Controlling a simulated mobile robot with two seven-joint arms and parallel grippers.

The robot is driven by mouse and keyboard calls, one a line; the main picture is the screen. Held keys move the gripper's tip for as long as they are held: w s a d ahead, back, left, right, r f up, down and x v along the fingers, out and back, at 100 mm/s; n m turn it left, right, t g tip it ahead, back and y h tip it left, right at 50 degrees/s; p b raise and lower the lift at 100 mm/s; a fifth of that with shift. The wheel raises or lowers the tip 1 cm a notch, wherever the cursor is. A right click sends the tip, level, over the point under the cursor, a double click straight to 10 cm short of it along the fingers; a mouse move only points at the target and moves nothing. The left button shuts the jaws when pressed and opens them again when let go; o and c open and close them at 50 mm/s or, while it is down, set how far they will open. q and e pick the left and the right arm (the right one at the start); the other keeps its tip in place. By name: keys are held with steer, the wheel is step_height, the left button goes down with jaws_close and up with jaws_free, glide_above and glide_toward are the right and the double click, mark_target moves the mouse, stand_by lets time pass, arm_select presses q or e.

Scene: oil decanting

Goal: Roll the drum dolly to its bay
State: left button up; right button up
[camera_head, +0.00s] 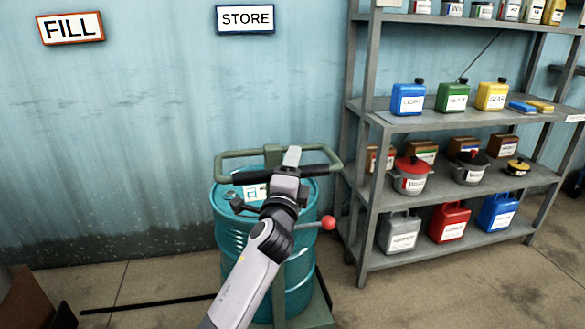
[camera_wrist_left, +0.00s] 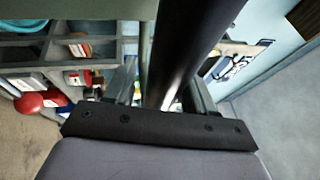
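A teal drum (camera_head: 231,238) stands upright on the green drum dolly (camera_head: 321,312), below the STORE sign. The dolly's green handle frame (camera_head: 236,154) rises behind the drum top, with a dark crossbar (camera_head: 318,171) at it. My left gripper (camera_head: 292,157) is at this bar, above the drum. In the left wrist view a dark round bar (camera_wrist_left: 195,45) runs between the two fingers of my left gripper (camera_wrist_left: 163,88). Whether both fingers press on it is unclear. My right gripper is out of view.
The FILL sign (camera_head: 71,28) and STORE sign (camera_head: 245,18) hang on the blue wall. A grey shelf rack (camera_head: 352,215) with jugs and cans stands close on the right. A red ball knob (camera_head: 328,223) sticks out beside the drum. Floor is open at front right.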

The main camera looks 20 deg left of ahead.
arm_select(q)
steer(key=shift+s, duration=0.1)
steer(key=v, duration=0.7)
steer(key=shift+d+f, duration=0.1)
stand_by(0.4)
steer(key=s+f+n+g+h, duration=0.2)
steer(key=s+f+n+g, duration=0.25)
steer(key=s+f, duration=0.6)
steer(key=s+f+n+g+h, duration=0.25)
steer(key=s+f+n, duration=0.45)
steer(key=f, duration=0.7)
steer(key=s+f+n+g, duration=0.3)
steer(key=s+f, duration=0.2)
steer(key=s, duration=0.5)
step_height(320, 180, up, 10)
steer(key=p, duration=1.3)
steer(key=shift+s+a, duration=0.35)
steer(key=shift+s, duration=0.1)
steer(key=shift+n+h, duration=0.25)
